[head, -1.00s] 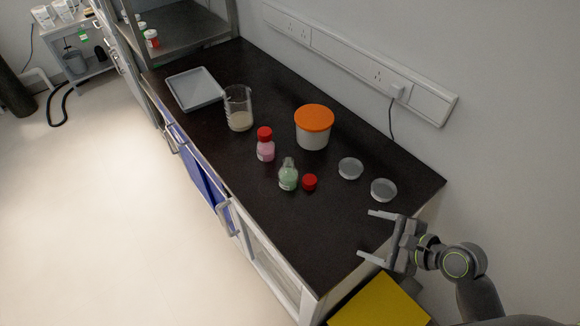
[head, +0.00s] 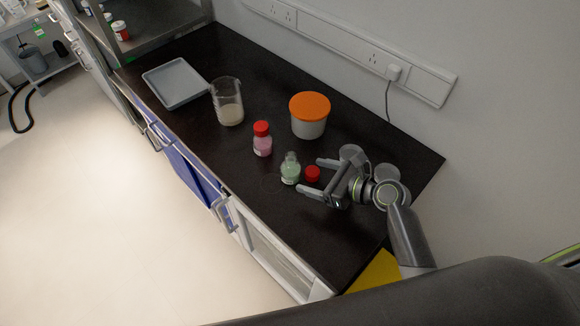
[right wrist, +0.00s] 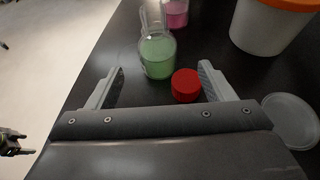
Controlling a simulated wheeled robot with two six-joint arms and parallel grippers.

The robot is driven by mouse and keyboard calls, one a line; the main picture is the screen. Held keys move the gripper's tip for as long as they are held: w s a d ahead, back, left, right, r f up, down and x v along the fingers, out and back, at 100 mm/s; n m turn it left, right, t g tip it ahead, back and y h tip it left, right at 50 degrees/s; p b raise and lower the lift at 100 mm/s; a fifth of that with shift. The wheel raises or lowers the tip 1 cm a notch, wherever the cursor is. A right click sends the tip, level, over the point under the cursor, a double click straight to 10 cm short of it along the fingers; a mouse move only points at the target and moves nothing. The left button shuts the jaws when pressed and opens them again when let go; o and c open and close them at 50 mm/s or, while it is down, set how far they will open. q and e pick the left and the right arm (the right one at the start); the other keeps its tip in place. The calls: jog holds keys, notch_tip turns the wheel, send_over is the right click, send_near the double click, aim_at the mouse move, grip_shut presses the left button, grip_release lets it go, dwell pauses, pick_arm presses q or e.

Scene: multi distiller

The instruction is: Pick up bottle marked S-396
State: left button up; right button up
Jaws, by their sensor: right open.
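A small clear bottle with green contents (head: 290,172) stands upright and uncapped on the dark bench. A bottle with pink contents and a red cap (head: 262,140) stands behind it to the left. Both carry labels too small to read. My right gripper (head: 308,175) is open and low over the bench, its fingers pointing at the green bottle. In the right wrist view the green bottle (right wrist: 157,55) is just ahead, between the fingertip lines and not gripped. A loose red cap (right wrist: 186,86) lies between the fingers, near the right one. Part of my left gripper (right wrist: 14,142) shows small at the left edge.
A white tub with orange lid (head: 309,116), a beaker (head: 228,103) and a grey tray (head: 176,83) stand farther back. A clear dish (right wrist: 290,120) lies right of my right gripper. The wall borders the bench on the right. The bench's front is clear.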

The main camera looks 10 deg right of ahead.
aim_at(300, 174)
jog(key=x, duration=0.2)
jog(key=shift+w+a+f, duration=0.1)
jog(key=shift+w+a, duration=0.15)
jog(key=shift+a, duration=0.05)
jog(key=shift+f+p+x, duration=0.2)
jog(key=shift+p+x, duration=0.25)
jog(key=shift+x, duration=2.25)
pick_arm(q)
jog(key=shift+w+a+r, duration=0.3)
jog(key=shift+w+r, duration=0.15)
jog(key=shift+r, duration=0.15)
pick_arm(e)
jog(key=shift+s, duration=0.2)
jog(key=shift+c, duration=0.3)
